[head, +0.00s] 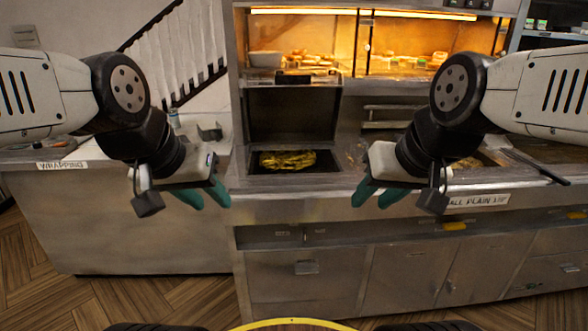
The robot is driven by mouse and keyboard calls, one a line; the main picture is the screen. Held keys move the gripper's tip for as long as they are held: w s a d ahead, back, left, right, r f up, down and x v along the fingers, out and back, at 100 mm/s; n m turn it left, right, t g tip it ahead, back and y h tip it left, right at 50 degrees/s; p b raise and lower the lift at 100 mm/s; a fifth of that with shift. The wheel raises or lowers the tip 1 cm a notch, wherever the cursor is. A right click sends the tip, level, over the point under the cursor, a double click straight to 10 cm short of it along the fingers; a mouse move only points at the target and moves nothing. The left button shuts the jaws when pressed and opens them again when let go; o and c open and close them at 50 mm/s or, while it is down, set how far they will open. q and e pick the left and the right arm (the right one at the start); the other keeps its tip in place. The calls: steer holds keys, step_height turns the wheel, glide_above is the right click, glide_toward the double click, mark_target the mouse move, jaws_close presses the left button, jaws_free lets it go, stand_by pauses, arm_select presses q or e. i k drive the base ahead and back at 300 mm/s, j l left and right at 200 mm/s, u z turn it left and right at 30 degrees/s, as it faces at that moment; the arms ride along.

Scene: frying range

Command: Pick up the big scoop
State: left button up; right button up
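No object is clearly recognisable as the big scoop. A small grey metal piece (209,131) stands on the left counter, and a long dark handle-like object (537,166) lies along the right counter. I cannot tell whether either is the scoop. My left gripper (211,201) hangs in front of the gap between the left counter and the range, its teal fingers apart and empty. My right gripper (373,200) is in front of the range's front edge, fingers apart and empty. Both are apart from these objects, and my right arm hides part of the right worktop.
The frying range (300,208) has an open well with yellow food (287,160). A lit, glass-fronted warming cabinet (350,45) holds food above it. A wrapping counter (130,215) stands left, with a stair railing (175,55) behind. The wooden floor (150,300) in front is clear.

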mark_target(212, 134)
steer(key=i+j+z, duration=0.1)
steer(key=i+j, duration=0.3)
steer(key=j, duration=0.25)
steer(key=i+j+z, duration=0.25)
steer(key=i+j, duration=0.15)
steer(key=j, duration=0.3)
steer(key=i+j, duration=0.2)
steer(key=j, duration=0.2)
steer(key=z, duration=0.05)
